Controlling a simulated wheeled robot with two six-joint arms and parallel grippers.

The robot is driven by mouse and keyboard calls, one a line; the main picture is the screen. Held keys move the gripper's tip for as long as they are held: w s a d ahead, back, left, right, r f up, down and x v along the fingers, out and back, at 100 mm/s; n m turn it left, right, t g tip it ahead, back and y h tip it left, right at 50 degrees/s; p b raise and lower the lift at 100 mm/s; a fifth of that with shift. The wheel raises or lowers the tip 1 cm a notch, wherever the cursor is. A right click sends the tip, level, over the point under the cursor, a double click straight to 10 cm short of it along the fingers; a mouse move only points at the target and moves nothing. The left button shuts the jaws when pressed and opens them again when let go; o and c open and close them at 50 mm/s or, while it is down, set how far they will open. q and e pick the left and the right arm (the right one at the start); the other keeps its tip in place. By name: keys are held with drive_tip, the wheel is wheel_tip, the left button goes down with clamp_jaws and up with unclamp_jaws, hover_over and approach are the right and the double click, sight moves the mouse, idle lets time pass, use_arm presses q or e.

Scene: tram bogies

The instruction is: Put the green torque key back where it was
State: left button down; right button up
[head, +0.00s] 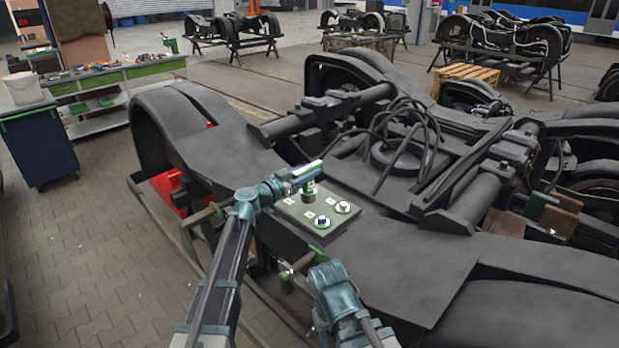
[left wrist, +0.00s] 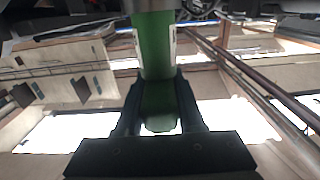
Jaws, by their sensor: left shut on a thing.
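The green torque key (head: 309,172) is in the jaws of my left gripper (head: 298,175). Its dark socket end (head: 308,194) points down, over the back of a small grey-green plate (head: 335,229) on the bogie frame. I cannot tell if the socket touches anything. In the left wrist view, the fingers (left wrist: 160,102) are shut on both sides of the green key (left wrist: 152,45). Two bolt heads on pale discs, one blue (head: 322,221) and one pale (head: 343,207), show on the plate. My right wrist is low in the head view; its fingers cannot be made out.
The dark bogie frame (head: 400,250) fills the middle, with cables and bars behind the plate. A workbench with green drawers (head: 155,69) and a blue bin (head: 42,145) stand at the left. Red parts (head: 170,190) show beneath the frame. Paved floor at left is clear.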

use_arm(q)
drive_tip(key=shift+w+d+f, duration=0.1)
drive_tip(key=shift+w+d, duration=0.05)
drive_tip(key=shift+w, duration=0.8)
drive_tip(key=shift+w+d+f, duration=0.1)
drive_tip(key=shift+w, duration=1.35)
wheel_tip(320, 180, down, 4)
drive_tip(key=b, duration=0.4)
drive_tip(key=shift+s+r, duration=0.1)
drive_tip(key=shift+r, duration=0.05)
drive_tip(key=shift+r, duration=0.1)
drive_tip(key=c, duration=0.5)
unclamp_jaws()
